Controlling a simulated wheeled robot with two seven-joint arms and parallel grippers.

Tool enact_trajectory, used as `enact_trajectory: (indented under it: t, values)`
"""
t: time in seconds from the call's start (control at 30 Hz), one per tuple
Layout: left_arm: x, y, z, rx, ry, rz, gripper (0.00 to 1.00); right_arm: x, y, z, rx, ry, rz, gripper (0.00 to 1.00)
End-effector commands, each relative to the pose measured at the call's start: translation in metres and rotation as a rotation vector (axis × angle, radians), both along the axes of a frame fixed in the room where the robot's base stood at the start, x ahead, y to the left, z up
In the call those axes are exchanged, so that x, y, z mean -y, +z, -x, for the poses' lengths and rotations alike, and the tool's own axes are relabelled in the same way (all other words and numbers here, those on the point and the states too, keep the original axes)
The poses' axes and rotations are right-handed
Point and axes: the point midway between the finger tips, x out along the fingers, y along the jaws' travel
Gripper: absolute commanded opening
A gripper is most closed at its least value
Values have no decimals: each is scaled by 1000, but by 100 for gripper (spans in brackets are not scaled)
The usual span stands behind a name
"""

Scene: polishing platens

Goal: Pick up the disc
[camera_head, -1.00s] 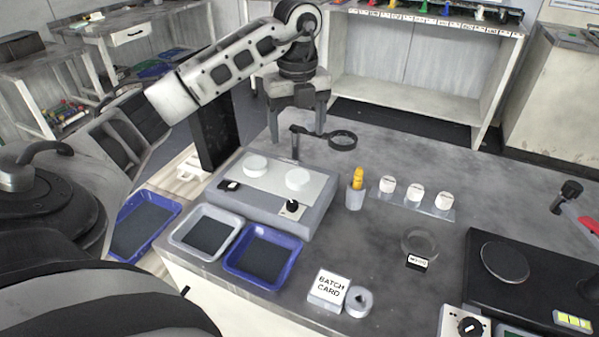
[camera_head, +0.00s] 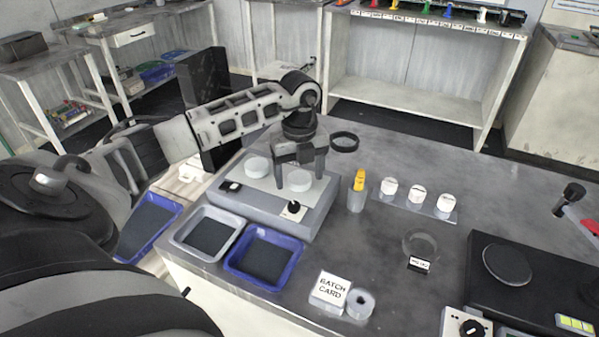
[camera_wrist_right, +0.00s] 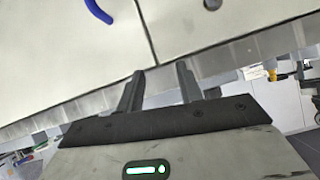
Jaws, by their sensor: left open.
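Two white discs lie on the grey two-platen machine (camera_head: 318,208): a left disc (camera_head: 257,166) and a right disc (camera_head: 299,180). My left gripper (camera_head: 298,181) is open, pointing down over the machine. Its fingers appear on either side of the right disc in the picture; I cannot tell whether they touch it. The wrist hides part of the machine's back. My right gripper (camera_wrist_right: 160,68) shows only in the right wrist view, with its fingers apart and nothing visible between them.
A white-grey tray (camera_head: 178,237) and a blue tray (camera_head: 229,268) stand before the machine. A magnifier (camera_head: 344,142) is close behind my left gripper. An orange-topped holder (camera_head: 357,192), white pots (camera_head: 417,193) and a batch card (camera_head: 329,290) lie to the right.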

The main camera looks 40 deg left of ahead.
Motion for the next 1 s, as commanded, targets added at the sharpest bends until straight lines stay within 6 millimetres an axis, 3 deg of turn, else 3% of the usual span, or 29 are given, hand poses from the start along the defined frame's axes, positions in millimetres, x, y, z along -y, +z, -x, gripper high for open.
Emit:
enact_trajectory:
  t: [0.13,0.3,0.73,1.0]
  values:
    - [0,0,0,0,0,0,71,0,-1,0,-3,0,1,36]
    - [0,0,0,0,0,0,23,0,-1,0,-2,0,0,36]
    - [0,7,-1,3,1,-1,23,0,0,-2,2,1,0,36]
    - [5,44,7,4,-3,-1,23,-1,1,-2,5,1,-4,36]
